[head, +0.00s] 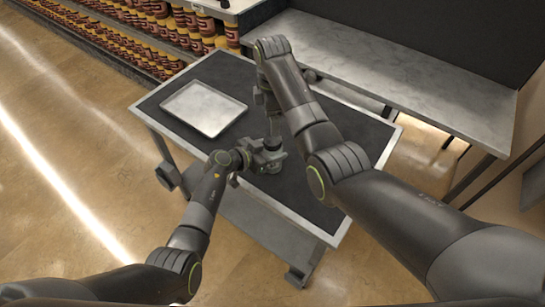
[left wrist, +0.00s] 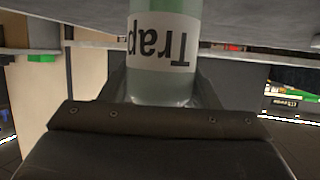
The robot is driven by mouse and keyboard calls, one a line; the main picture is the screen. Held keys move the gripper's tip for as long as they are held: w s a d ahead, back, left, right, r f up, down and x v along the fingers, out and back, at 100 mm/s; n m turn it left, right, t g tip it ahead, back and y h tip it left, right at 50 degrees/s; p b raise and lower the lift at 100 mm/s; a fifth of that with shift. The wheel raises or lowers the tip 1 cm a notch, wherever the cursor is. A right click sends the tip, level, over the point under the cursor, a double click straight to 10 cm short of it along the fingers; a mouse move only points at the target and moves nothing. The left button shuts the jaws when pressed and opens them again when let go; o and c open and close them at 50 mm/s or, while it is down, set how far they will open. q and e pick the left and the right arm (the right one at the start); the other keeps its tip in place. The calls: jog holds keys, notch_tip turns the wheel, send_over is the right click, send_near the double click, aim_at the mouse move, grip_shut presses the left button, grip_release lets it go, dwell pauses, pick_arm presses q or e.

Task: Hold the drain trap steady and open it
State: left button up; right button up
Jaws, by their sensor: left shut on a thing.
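The drain trap (left wrist: 161,88) is a pale green, clear cylinder in the left wrist view, with a white label reading "Trap" upside down. My left gripper (head: 267,158) is shut around its body, above the dark cart top. The trap's upper end is out of the left wrist view and is hard to make out in the head view. My right arm reaches over the cart and bends down, with its right gripper (head: 273,130) just above the left gripper. Its fingers are too small and hidden to read.
A shallow metal tray (head: 204,108) lies on the left of the dark cart top (head: 222,68). A grey bench (head: 400,85) stands behind and to the right. Shelves of jars (head: 150,30) line the back left. Open floor lies to the left.

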aim_at(272, 139)
pick_arm(q)
grip_shut()
pick_arm(e)
jog(key=m, duration=1)
jog(key=shift+m, duration=0.3)
jog(key=m, duration=0.4)
jog(key=shift+m, duration=0.4)
jog(key=m, duration=1.2)
jog(key=shift+m, duration=0.3)
jog(key=m, duration=0.3)
jog(key=shift+f, duration=4)
